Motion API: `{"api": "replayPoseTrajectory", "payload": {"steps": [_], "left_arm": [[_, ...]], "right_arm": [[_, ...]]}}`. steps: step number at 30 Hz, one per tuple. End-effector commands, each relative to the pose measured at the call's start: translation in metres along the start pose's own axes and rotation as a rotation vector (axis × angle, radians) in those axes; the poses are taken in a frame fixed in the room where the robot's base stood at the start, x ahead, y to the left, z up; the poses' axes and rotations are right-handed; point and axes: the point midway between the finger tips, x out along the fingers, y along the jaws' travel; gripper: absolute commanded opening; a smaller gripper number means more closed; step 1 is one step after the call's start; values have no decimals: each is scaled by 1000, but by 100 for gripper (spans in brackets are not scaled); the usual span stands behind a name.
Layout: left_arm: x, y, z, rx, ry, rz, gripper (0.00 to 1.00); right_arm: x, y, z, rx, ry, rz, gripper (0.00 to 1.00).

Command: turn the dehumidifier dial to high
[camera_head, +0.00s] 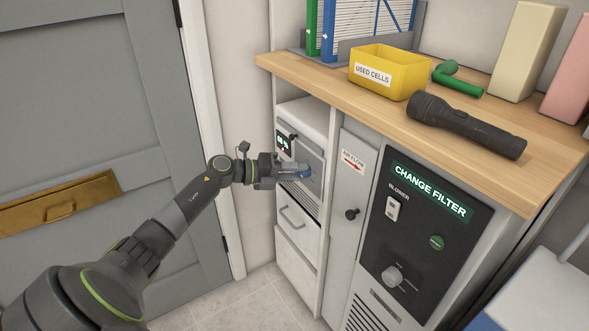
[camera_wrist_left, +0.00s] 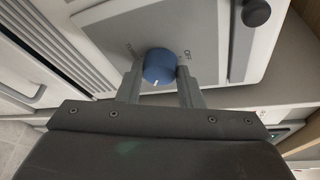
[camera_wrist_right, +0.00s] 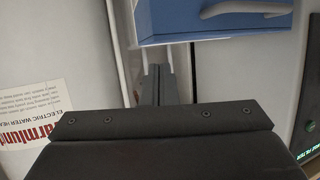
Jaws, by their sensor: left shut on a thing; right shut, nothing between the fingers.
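The dehumidifier (camera_head: 312,156) sits in an open shelf bay under the wooden counter, with a small lit display (camera_head: 284,143). Its blue dial (camera_wrist_left: 158,64) is between the fingers of my left gripper (camera_wrist_left: 160,76), which is shut on it. The dial's white mark points toward the lower edge of the left wrist view. The letters OFF (camera_wrist_left: 187,55) show right of the dial; a label at its left is too blurred to read. In the head view my left gripper (camera_head: 303,172) partly covers the dial. My right gripper (camera_wrist_right: 157,72) is shut and empty, outside the head view.
The counter (camera_head: 330,88) holds a yellow bin (camera_head: 385,85) and a black flashlight (camera_head: 465,125). A panel reading CHANGE FILTER (camera_head: 425,230) stands right of the bay, a white drawer (camera_head: 298,230) below it. A blue box (camera_wrist_right: 215,20) is near my right gripper.

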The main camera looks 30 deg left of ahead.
Motion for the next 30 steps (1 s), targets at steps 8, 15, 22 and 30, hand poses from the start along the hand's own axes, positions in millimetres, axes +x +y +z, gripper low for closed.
{"api": "replayPoseTrajectory", "payload": {"steps": [8,15,22,30], "left_arm": [[0,0,-2,119,-4,51,10],[0,0,-2,186,-7,76,10],[0,0,-3,215,-8,88,10],[0,0,-3,220,-8,90,10]], "right_arm": [[-20,-6,62,48,-340,-32,0],[-40,-12,94,71,-530,-56,0],[-50,-15,108,81,-611,-69,0],[-52,-15,110,83,-627,-71,0]]}}
